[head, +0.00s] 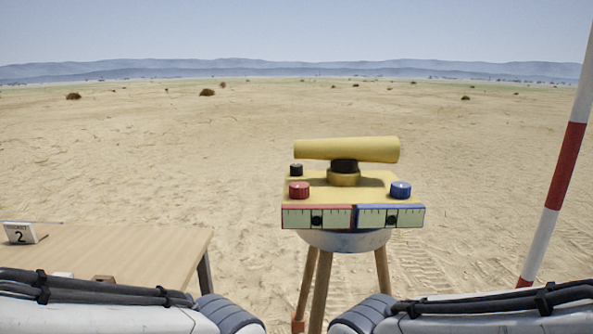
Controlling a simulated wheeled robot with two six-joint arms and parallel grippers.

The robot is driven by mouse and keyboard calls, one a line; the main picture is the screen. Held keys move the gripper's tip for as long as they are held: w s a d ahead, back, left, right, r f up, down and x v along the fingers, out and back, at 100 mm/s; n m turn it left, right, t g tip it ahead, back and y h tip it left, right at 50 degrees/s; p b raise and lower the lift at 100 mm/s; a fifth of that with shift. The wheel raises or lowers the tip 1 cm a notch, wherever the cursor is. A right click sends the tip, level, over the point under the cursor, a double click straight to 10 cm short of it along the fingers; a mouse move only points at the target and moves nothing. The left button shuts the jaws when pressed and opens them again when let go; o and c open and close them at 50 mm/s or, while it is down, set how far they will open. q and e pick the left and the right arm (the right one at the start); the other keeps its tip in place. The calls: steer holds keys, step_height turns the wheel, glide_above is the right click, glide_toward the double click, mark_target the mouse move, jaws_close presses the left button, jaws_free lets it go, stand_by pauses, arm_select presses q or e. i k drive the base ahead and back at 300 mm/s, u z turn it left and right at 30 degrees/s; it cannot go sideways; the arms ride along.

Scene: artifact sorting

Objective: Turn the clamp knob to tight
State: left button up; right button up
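A yellow surveying instrument (370,184) stands on a wooden tripod (322,290), with a yellow telescope tube (345,150) on top. A small black knob (296,170) sits at its back left corner. A red knob (299,189) is at the front left and a blue knob (400,190) at the front right. No label shows which one is the clamp knob, and I cannot tell how tight any is. Below them are a red-edged scale and a blue-edged scale, each with a black round mark. Both my arms show at the bottom edge; neither gripper is in view.
A wooden table (130,250) stands at the left with a card marked 2 (22,233) and small items near its front edge. A red and white pole (567,165) leans at the right. Open sand lies around and behind the tripod.

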mark_target(295, 169)
steer(key=u, duration=1)
steer(key=k, duration=1.25)
steer(key=u, duration=1.4)
steer(key=i, duration=1.2)
steer(key=z, duration=1.1)
steer(key=i, duration=0.6)
steer(key=z, duration=0.7)
